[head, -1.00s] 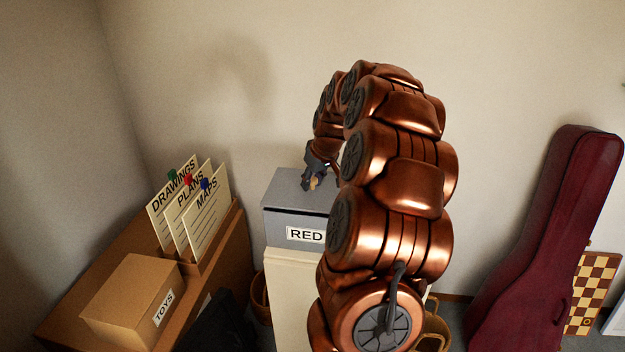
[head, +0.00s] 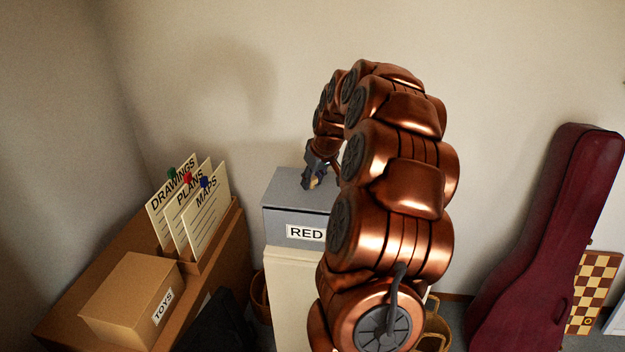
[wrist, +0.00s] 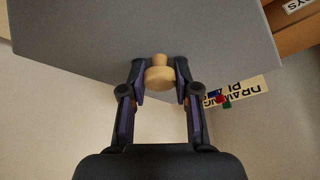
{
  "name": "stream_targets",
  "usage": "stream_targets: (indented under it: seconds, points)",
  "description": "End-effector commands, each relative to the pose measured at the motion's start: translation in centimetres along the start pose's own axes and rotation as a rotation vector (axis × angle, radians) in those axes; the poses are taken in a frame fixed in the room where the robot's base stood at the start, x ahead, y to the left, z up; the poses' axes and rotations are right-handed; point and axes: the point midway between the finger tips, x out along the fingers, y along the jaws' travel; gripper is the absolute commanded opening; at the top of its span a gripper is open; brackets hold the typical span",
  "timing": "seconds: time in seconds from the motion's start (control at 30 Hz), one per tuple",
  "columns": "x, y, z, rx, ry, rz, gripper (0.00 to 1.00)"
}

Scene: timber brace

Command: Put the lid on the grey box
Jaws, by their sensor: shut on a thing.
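The grey box (head: 283,228), with a "RED" label on its front, stands on a cream stand, partly hidden by my arm. The flat grey lid (head: 287,187) lies over the box top, its front edge roughly along the box front. In the wrist view the lid (wrist: 90,40) fills the upper part, with a pale wooden knob (wrist: 159,60) on it. My gripper (wrist: 160,78) is shut on the knob, one finger on each side. In the head view my gripper (head: 315,178) is at the lid's top. Whether the lid touches the rim all round is hidden.
A brown cabinet at left bears a "TOYS" box (head: 130,298) and cards marked DRAWINGS, PLANS and MAPS (head: 200,208). A dark red instrument case (head: 545,240) and a chequered board (head: 593,295) stand at right. The wall is close behind the box.

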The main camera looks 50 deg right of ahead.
Motion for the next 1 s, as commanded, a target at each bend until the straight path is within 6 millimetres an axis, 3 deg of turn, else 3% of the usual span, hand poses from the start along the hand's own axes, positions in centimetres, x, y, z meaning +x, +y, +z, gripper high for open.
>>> stream_targets:
  seconds: [0.87, 0.9, 1.0]
  points:
    - [0.80, 0.01, 0.33, 0.000, 0.000, 0.000, 0.00]
    - [0.79, 0.02, 0.32, 0.000, 0.000, 0.000, 0.33]
    - [0.81, 0.01, 0.34, 0.000, 0.000, 0.000, 0.43]
